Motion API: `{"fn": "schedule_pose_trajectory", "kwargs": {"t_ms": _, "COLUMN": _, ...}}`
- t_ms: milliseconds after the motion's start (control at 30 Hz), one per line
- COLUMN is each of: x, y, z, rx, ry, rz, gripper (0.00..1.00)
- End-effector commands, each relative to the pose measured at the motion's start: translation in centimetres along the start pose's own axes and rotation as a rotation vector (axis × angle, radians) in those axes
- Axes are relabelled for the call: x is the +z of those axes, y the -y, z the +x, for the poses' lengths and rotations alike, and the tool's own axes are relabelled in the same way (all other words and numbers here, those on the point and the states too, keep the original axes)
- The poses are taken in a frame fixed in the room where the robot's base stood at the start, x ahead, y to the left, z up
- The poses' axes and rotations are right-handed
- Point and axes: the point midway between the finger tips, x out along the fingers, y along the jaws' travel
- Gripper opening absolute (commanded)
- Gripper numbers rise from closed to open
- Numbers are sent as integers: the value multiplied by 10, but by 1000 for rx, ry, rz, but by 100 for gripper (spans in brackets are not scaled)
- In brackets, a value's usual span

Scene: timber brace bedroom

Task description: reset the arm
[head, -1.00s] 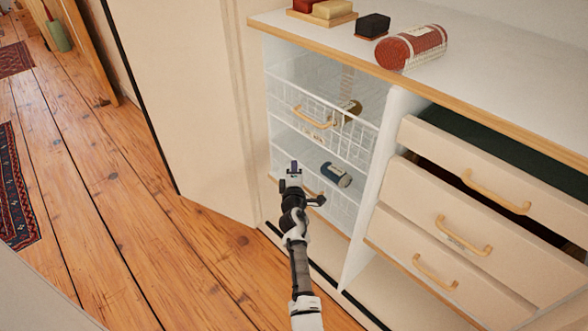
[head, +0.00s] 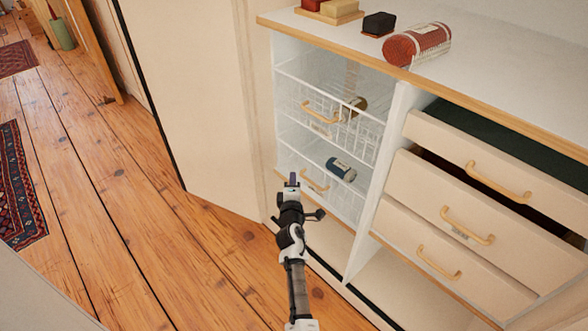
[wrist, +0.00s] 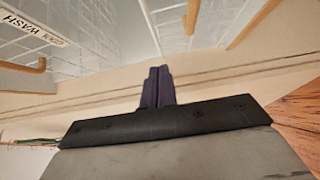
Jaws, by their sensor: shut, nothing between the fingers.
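My gripper (head: 291,181) is at the end of my arm, low in front of the wire-basket side of the white cabinet (head: 399,110). Its dark fingers are together and empty; they also show closed side by side in the wrist view (wrist: 158,86). In the head view the fingertips appear just left of the lower basket's wooden handle (head: 315,182). I cannot tell whether they touch anything; the wrist view shows nothing between them.
A dark blue bottle (head: 340,169) and a brown item (head: 357,104) lie in the wire baskets. Drawers (head: 465,210) on the right have wooden handles, the top one partly open. A red patterned roll (head: 418,45) lies on the cabinet top.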

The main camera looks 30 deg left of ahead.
Motion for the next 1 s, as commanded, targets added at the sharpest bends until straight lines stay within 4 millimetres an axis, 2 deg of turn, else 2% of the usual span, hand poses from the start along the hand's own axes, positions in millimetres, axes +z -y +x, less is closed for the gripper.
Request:
{"fn": "schedule_pose_trajectory", "kwargs": {"t_ms": 100, "x": -1, "y": -1, "z": -22, "rx": -2, "ry": -1, "rz": 2, "gripper": 0}}
{"fn": "schedule_pose_trajectory", "kwargs": {"t_ms": 300, "x": -2, "y": 0, "z": -45, "rx": 0, "ry": -3, "rz": 2, "gripper": 0}}
{"fn": "schedule_pose_trajectory", "kwargs": {"t_ms": 667, "x": -3, "y": -4, "z": -51, "rx": 7, "ry": -6, "rz": 6, "gripper": 0}}
{"fn": "schedule_pose_trajectory", "kwargs": {"t_ms": 767, "x": -12, "y": -27, "z": -47, "rx": 47, "ry": -27, "rz": 46, "gripper": 0}}
{"fn": "schedule_pose_trajectory", "kwargs": {"t_ms": 833, "x": -25, "y": -60, "z": -42, "rx": 102, "ry": -60, "rz": 105, "gripper": 0}}
{"fn": "schedule_pose_trajectory", "kwargs": {"t_ms": 867, "x": -32, "y": -78, "z": -41, "rx": 131, "ry": -80, "rz": 138, "gripper": 0}}
{"fn": "schedule_pose_trajectory", "kwargs": {"t_ms": 967, "x": -59, "y": -148, "z": -41, "rx": 241, "ry": -167, "rz": 271, "gripper": 0}}
{"fn": "schedule_pose_trajectory", "kwargs": {"t_ms": 1000, "x": -71, "y": -176, "z": -44, "rx": 283, "ry": -208, "rz": 329, "gripper": 0}}
